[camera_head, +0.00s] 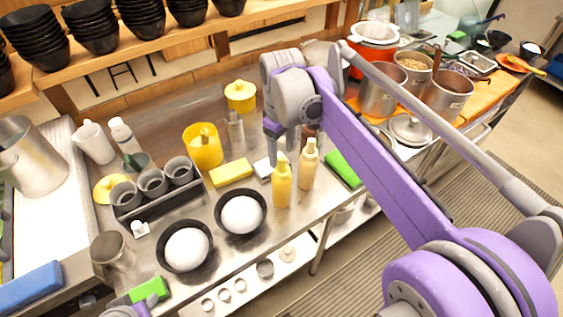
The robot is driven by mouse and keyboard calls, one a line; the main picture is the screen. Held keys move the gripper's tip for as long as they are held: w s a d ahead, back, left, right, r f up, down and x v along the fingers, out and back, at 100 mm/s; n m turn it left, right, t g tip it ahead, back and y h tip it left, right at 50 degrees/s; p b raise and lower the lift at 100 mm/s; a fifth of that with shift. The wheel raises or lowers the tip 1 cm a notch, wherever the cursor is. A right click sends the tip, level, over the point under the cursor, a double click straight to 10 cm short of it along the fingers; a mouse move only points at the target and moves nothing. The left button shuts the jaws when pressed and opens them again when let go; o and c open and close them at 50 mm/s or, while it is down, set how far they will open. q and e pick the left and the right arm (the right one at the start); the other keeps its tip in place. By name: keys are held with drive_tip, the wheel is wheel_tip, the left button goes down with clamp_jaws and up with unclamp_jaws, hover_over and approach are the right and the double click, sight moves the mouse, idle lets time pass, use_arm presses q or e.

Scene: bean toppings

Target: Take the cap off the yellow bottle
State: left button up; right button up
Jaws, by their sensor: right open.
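My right gripper (291,136) is open above and slightly behind the two bottle tops. It looks empty and apart from the cap, though its far finger is partly hidden. Grey and purple parts at the bottom left edge look like my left gripper (122,311), mostly cut off, so its jaws cannot be read.
Two black bowls with white contents (166,262) stand left of the bottles. A green cloth or sponge (341,168) lies to the right. Steel pots (447,97) fill the far right.

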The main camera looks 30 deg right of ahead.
sight(282, 158)
drive_tip(key=shift+f, duration=1.6)
drive_tip(key=shift+c, duration=0.2)
drive_tip(key=c, duration=1)
